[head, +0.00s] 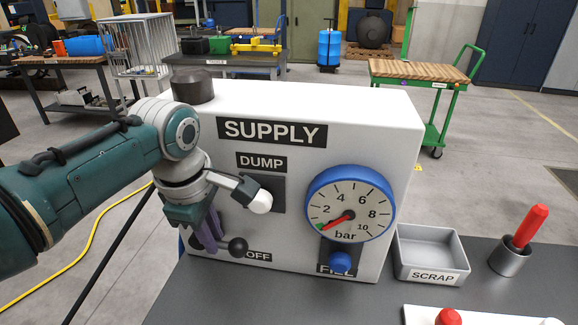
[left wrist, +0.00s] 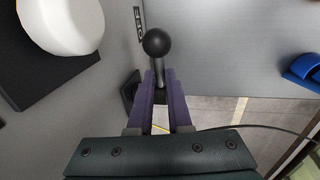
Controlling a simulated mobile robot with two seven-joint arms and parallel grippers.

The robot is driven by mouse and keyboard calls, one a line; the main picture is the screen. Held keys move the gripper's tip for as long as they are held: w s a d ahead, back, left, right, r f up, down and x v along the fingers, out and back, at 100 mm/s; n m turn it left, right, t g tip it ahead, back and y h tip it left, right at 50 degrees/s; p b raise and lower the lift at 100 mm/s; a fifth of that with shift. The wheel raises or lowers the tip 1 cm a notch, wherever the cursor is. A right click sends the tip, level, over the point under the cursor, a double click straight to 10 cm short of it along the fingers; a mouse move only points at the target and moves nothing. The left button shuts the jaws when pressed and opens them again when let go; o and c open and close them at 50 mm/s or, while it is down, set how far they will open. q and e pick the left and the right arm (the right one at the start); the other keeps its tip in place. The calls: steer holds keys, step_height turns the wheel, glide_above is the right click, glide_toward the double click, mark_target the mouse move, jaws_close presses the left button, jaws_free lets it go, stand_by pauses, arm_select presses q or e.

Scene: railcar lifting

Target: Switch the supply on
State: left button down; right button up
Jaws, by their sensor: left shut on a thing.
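The white supply box (head: 300,105) stands on the grey bench, with SUPPLY, DUMP, OFF and FILL labels. Its lever with a black ball knob (head: 238,247) is low on the front, the knob just left of the OFF lettering. My left gripper (head: 208,238) is shut on the lever; in the left wrist view its purple fingers (left wrist: 160,98) flank the shaft just below the black ball (left wrist: 157,42). The fingers and arm hide the label's left part. The blue-rimmed gauge (head: 350,203) has its red needle near zero. My right gripper is out of view.
The white dump knob (head: 261,202) is close above my left gripper. The blue fill knob (head: 341,262) is below the gauge. A grey scrap tray (head: 432,254) and a cup (head: 509,260) holding a red-handled item stand to the right. A green cart (head: 420,73) is behind.

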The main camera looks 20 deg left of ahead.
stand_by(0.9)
arm_select(q)
steer(key=shift+s+a+r+h+p, duration=0.1)
steer(key=shift+a+r+h+p, duration=0.25)
steer(key=shift+h+p, duration=0.55)
steer(key=shift+a+r+t+h, duration=0.1)
steer(key=shift+t+h, duration=0.3)
steer(key=shift+h, duration=0.3)
steer(key=shift+a+h, duration=0.2)
steer(key=shift+h, duration=0.5)
steer(key=shift+s+a+r+n+t+h+b, duration=0.15)
steer(key=shift+a+t+h+b, duration=0.1)
steer(key=shift+h+b, duration=0.25)
steer(key=shift+a+n+t+h+b, duration=0.15)
steer(key=shift+t+h+b, duration=0.15)
steer(key=shift+h, duration=0.2)
steer(key=c, duration=0.8)
jaws_free()
steer(key=shift+c, duration=0.2)
